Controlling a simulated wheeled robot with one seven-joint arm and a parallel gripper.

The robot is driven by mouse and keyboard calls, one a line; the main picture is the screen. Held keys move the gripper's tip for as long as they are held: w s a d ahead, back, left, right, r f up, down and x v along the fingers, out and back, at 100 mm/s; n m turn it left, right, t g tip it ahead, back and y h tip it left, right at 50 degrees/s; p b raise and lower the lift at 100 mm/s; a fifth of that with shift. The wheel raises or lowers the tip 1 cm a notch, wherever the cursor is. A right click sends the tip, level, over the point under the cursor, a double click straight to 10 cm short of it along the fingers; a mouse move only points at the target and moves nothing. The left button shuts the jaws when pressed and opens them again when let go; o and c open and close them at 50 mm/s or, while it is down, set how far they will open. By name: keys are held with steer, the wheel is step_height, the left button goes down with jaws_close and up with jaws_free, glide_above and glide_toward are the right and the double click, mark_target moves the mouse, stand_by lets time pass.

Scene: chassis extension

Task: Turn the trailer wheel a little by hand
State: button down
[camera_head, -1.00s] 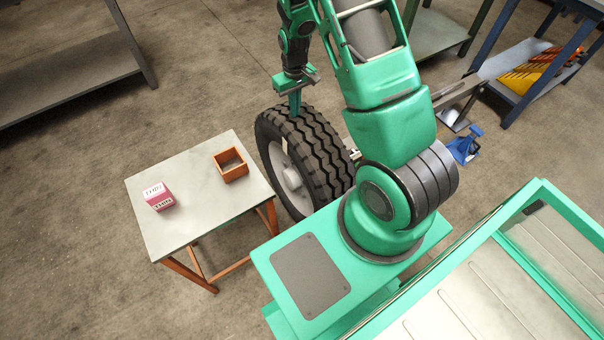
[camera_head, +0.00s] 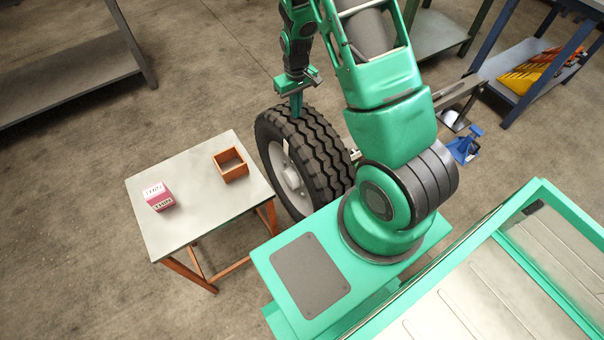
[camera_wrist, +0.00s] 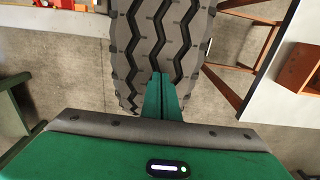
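The trailer wheel (camera_head: 308,155) stands upright on its tread, with a dark grooved tyre and a pale hub on its left side. In the wrist view its tread (camera_wrist: 160,45) fills the top middle. My gripper (camera_head: 296,112) points down at the top of the tyre. Its two green fingers (camera_wrist: 163,80) lie close together with nothing seen between them. The fingertips overlap the tread in both views; I cannot tell for sure whether they touch it.
A small table (camera_head: 150,229) left of the wheel bears a pink box (camera_head: 158,197) and an open orange box (camera_head: 231,164). A blue jack (camera_head: 465,147) stands on the floor to the right. Benches stand at the back. Open floor lies behind and left of the wheel.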

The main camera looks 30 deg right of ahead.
mark_target(305, 126)
steer(key=shift+s+a+f, duration=0.1)
steer(key=shift+s+f, duration=0.05)
steer(key=shift+s, duration=1.25)
steer(key=shift+s+f, duration=0.1)
steer(key=shift+s, duration=1.25)
steer(key=shift+s+a+f, duration=0.1)
steer(key=shift+s, duration=2.3)
steer(key=shift+w+r, duration=0.2)
steer(key=shift+r, duration=0.15)
steer(key=shift+w+r, duration=0.1)
steer(key=shift+w, duration=0.55)
steer(key=shift+s+r, duration=0.2)
steer(key=shift+r, duration=0.3)
steer(key=shift+s+r, duration=0.15)
steer(key=shift+r, duration=0.35)
steer(key=shift+s+r, duration=0.15)
steer(key=shift+r, duration=1.35)
